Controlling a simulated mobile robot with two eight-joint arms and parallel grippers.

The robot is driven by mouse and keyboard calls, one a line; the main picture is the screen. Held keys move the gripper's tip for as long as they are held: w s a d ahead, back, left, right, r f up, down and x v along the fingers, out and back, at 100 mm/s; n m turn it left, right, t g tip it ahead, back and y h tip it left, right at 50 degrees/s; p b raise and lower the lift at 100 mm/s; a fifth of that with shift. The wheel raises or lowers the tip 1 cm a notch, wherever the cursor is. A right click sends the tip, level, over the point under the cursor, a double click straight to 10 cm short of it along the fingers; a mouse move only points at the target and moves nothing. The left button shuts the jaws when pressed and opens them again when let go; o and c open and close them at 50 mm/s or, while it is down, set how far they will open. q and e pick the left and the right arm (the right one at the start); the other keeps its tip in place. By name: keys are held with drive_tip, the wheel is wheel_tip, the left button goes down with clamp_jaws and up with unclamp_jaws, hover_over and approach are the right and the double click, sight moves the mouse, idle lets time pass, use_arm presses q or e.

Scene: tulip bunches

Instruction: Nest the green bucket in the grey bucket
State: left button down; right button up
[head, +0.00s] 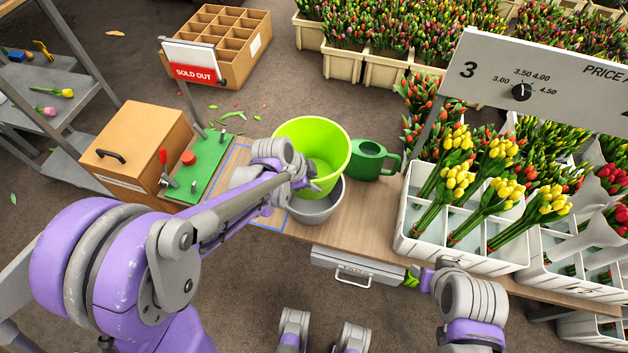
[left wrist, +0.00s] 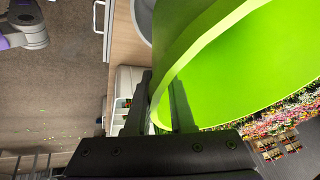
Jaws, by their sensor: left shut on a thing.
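The lime-green bucket (head: 322,135) is held a little tilted over the grey bucket (head: 318,209), which stands on the wooden bench. The green bucket hides much of the grey one, and I cannot tell whether its base is inside the grey rim. My left gripper (head: 304,178) is shut on the green bucket's wall near the rim. In the left wrist view the green wall (left wrist: 240,70) passes between the fingers (left wrist: 160,100), and part of the grey bucket (left wrist: 144,18) shows beside it. My right gripper (head: 422,281) is low at the bench's front edge; its jaws are unclear.
A dark green watering can (head: 372,160) stands close to the buckets' right. A green board with a red lever (head: 205,165) and a cardboard box (head: 135,150) are at left. A white crate of yellow tulips (head: 412,240) is at right. A blue outline (head: 268,223) marks the bench.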

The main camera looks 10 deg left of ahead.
sight(314, 197)
use_arm(q)
drive_tip(key=shift+f+b, duration=2.9)
drive_tip(key=shift+f, duration=1.05)
drive_tip(key=c, duration=0.7)
unclamp_jaws()
drive_tip(key=p+v, duration=0.2)
drive_tip(key=v, duration=0.9)
